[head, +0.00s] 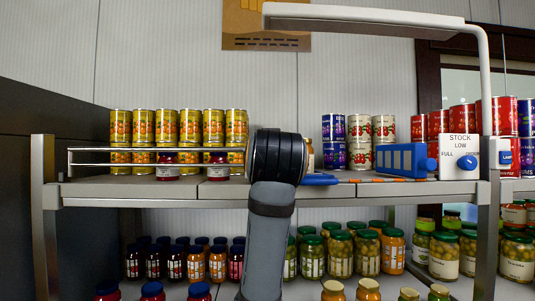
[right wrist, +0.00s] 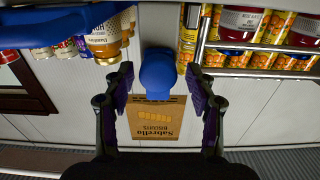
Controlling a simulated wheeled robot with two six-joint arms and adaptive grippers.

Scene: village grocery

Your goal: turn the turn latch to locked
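A rounded blue piece (right wrist: 157,75) stands between the fingers of my right gripper (right wrist: 158,84) in the right wrist view. There is a visible gap on each side, so the fingers are open and not touching it. It may be the turn latch's handle, but no lock marking is readable. In the head view my right arm's dark wrist hides the fingers and this piece. A flat blue part (head: 320,179) shows just right of the wrist on the shelf; I cannot tell whether it joins the piece. My left gripper is not in view.
A jar (right wrist: 105,42) stands close beside the fingers. Yellow cans (head: 190,127) and red jars (head: 167,166) stand left on the shelf (head: 130,188).

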